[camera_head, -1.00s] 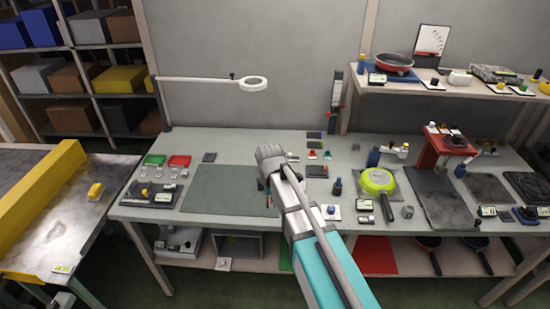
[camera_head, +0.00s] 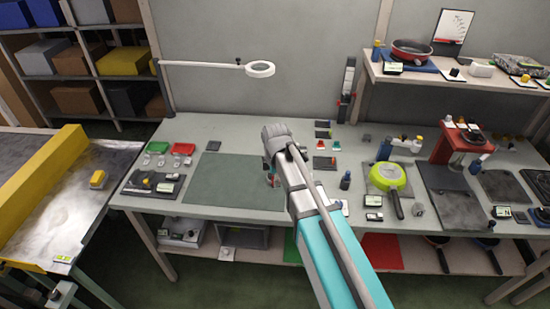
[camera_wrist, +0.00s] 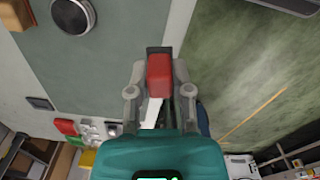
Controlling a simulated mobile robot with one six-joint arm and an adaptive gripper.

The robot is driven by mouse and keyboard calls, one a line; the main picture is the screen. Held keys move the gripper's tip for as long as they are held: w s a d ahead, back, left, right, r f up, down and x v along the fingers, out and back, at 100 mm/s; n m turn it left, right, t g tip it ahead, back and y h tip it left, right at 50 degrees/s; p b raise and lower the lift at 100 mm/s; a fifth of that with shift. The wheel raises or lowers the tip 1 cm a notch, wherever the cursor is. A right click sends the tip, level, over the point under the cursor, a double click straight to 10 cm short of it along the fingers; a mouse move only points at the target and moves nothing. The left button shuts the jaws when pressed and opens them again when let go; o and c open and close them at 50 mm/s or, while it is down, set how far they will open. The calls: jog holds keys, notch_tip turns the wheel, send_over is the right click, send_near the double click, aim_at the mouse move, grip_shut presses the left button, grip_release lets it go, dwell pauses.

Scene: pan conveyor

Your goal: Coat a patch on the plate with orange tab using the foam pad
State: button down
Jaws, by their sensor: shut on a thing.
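My gripper (camera_wrist: 155,92) is shut on a red block (camera_wrist: 158,75) with a dark end, perhaps the foam pad. The red block also shows small in the head view (camera_head: 272,180), above the right part of the grey-green mat (camera_head: 215,181). My arm hides part of the bench there. Several small dark plates lie right of the mat, one at the back (camera_head: 323,124) and one nearer (camera_head: 325,162). A red tab (camera_head: 308,146) and a green tab (camera_head: 322,145) show between them. I cannot make out an orange tab or any coating on a plate.
A lime pan (camera_head: 386,177) and a red stand (camera_head: 460,145) are on the right. The magnifier arm (camera_head: 200,64) reaches over the back. The mat looks mostly clear.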

jog(key=shift+m, duration=0.3)
jog(key=w+f+b, duration=0.1)
jog(key=w, duration=0.3)
jog(key=w+a+f+b, duration=0.1)
jog(key=w, duration=0.4)
jog(key=w+f+b, duration=0.1)
jog(key=w, duration=0.4)
jog(key=shift+a+f, duration=0.15)
jog(key=shift+a, duration=0.15)
jog(key=shift+s, duration=0.1)
jog(key=shift+f+b, duration=0.1)
jog(key=shift+b, duration=0.2)
jog(key=shift+f+b, duration=2.85)
jog(key=shift+f, duration=0.05)
jog(key=shift+s+f+b, duration=0.1)
jog(key=shift+f+b, duration=0.4)
jog(key=shift+b, duration=0.05)
jog(key=shift+r, duration=0.1)
jog(key=shift+r+p, duration=3.4)
jog(key=shift+p, duration=0.15)
